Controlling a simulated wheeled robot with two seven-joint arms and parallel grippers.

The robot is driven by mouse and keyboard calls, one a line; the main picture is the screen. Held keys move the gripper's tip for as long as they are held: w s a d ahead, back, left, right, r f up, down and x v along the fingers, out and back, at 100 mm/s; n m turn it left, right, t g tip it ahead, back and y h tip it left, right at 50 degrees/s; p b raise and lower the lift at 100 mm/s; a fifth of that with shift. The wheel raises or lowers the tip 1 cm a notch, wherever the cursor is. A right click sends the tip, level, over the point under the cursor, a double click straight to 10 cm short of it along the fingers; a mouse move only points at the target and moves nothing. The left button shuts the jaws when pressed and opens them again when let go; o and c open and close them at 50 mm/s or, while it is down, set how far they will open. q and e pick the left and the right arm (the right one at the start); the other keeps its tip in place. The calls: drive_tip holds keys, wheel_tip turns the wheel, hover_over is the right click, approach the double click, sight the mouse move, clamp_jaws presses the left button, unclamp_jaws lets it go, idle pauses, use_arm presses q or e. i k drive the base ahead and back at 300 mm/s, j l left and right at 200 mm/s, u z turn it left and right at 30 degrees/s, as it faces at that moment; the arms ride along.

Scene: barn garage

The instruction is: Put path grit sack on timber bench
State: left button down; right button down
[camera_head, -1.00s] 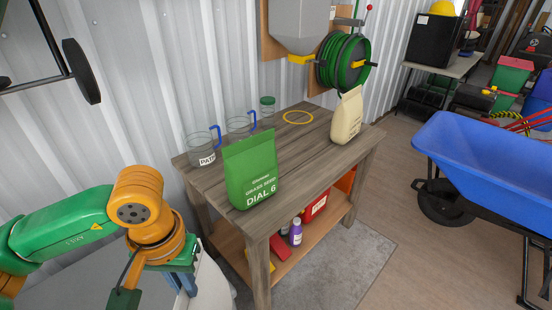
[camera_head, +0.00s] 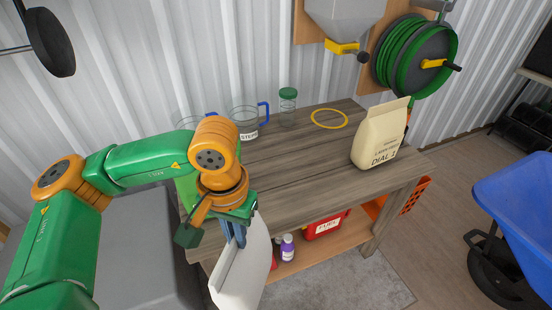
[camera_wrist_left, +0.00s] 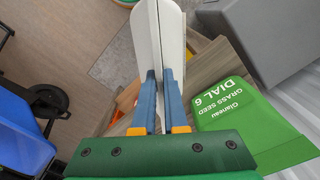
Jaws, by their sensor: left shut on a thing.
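My left gripper (camera_head: 234,238) is shut on a pale white, flat-sided thing, which I take to be the path grit sack (camera_head: 244,272); no label on it shows. In the left wrist view the blue fingers (camera_wrist_left: 159,105) close on the white sack (camera_wrist_left: 147,40), which extends away from them. In the head view it hangs in front of the timber bench (camera_head: 290,180), at its near left part. The bench has a grey-brown plank top and a lower shelf. My right gripper is in neither view.
A cream sack marked DIAL 1 (camera_head: 382,135) stands at the bench's right. A yellow ring (camera_head: 329,119), a green-lidded jar (camera_head: 288,107) and jugs (camera_head: 246,122) lie along the back. A green grass seed sack (camera_wrist_left: 240,115) shows in the wrist view. The bench top's middle is clear.

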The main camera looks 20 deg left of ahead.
sight(306, 164)
drive_tip(key=i+l, duration=0.15)
drive_tip(key=l, duration=0.3)
drive_tip(key=i+l+u, duration=0.1)
drive_tip(key=l, duration=0.3)
drive_tip(key=i+l, duration=0.2)
drive_tip(key=l, duration=0.25)
drive_tip(key=i+l+u, duration=0.1)
drive_tip(key=l, duration=0.35)
drive_tip(key=i+l, duration=0.15)
drive_tip(key=l, duration=0.3)
drive_tip(key=u, duration=0.05)
